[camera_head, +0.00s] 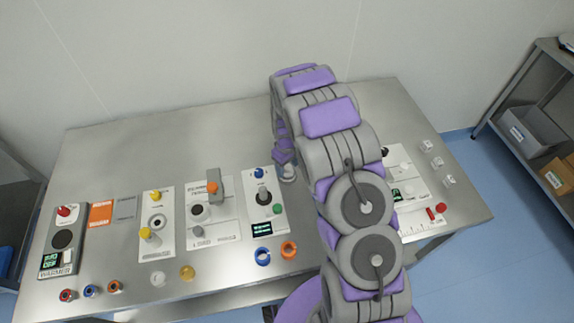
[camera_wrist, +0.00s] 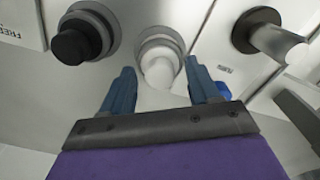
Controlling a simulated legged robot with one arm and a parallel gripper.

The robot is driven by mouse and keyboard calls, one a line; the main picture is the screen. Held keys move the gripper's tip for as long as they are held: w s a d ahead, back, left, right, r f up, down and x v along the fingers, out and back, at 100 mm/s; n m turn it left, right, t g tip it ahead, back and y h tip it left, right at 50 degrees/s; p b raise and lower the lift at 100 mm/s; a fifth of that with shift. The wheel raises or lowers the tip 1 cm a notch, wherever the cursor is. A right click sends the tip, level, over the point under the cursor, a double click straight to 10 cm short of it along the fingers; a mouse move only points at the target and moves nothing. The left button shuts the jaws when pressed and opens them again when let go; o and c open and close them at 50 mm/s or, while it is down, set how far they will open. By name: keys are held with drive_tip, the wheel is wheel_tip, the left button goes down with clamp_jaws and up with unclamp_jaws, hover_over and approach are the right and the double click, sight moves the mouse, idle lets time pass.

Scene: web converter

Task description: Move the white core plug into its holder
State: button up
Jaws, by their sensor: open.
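In the wrist view a white plug (camera_wrist: 158,70) with a rounded end stands in front of or inside a grey ring (camera_wrist: 160,45); I cannot tell whether it is seated there. My gripper (camera_wrist: 160,66) is open, with one blue finger on each side of the plug and visible gaps between. In the head view my gripper (camera_head: 283,156) points down just above a small whitish piece (camera_head: 288,174) at the right edge of a white panel (camera_head: 277,190). My arm hides part of the table to its right. No holder can be named for certain.
A black knob (camera_wrist: 72,46) stands left of the fingers and a metal cylinder (camera_wrist: 268,38) right of them. Several panels line the steel table (camera_head: 105,150). The table's back left is clear.

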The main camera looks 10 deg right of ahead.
wheel_tip(320, 180, up, 17)
drive_tip(key=p, duration=0.2)
idle(0.4)
drive_tip(key=shift+r, duration=0.15)
